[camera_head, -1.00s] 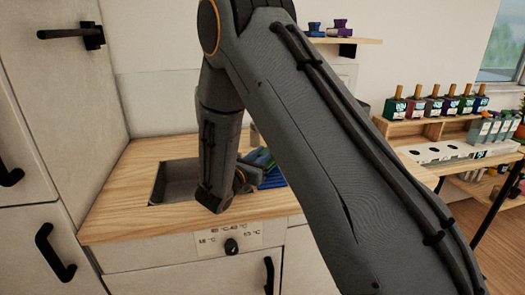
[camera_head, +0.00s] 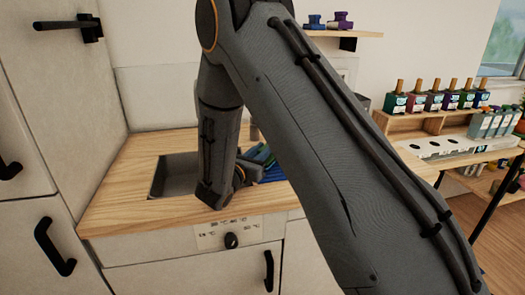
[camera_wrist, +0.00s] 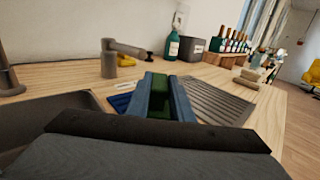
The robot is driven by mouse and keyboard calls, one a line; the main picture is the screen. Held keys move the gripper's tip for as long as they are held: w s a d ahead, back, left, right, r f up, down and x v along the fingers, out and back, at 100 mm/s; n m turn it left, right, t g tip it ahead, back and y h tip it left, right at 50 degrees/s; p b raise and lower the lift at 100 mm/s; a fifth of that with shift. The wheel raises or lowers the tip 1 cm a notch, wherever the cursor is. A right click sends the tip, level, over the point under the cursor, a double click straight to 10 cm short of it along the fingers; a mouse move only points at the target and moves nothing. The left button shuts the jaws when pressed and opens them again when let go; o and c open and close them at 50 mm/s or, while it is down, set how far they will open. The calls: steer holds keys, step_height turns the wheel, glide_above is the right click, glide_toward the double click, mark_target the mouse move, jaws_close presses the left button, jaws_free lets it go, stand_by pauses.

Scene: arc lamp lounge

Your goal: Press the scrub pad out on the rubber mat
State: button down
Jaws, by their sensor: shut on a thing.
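My gripper (camera_wrist: 165,82) is in the wrist view with its two blue-grey fingers shut on the green scrub pad (camera_wrist: 159,105). The pad sits between the fingers and is partly hidden by them. A dark blue mat (camera_wrist: 120,103), seemingly the rubber mat, lies on the counter beneath and left of the fingers. Its ribbed blue surface (camera_head: 273,175) also shows in the head view, partly behind my arm. I cannot tell whether the pad touches the mat. In the head view my arm hides most of the gripper.
The sink (camera_head: 174,176) is left of my gripper, with a grey tap (camera_wrist: 110,60) behind it. A grey ribbed board (camera_wrist: 215,102) lies at the right. A green bottle (camera_wrist: 173,46) and dark box (camera_wrist: 190,49) stand behind.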

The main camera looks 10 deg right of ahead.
steer(key=shift+f+b, duration=0.35)
steer(key=shift+f, duration=0.35)
stand_by(1.0)
steer(key=shift+r+p, duration=1.95)
steer(key=shift+r, duration=1.7)
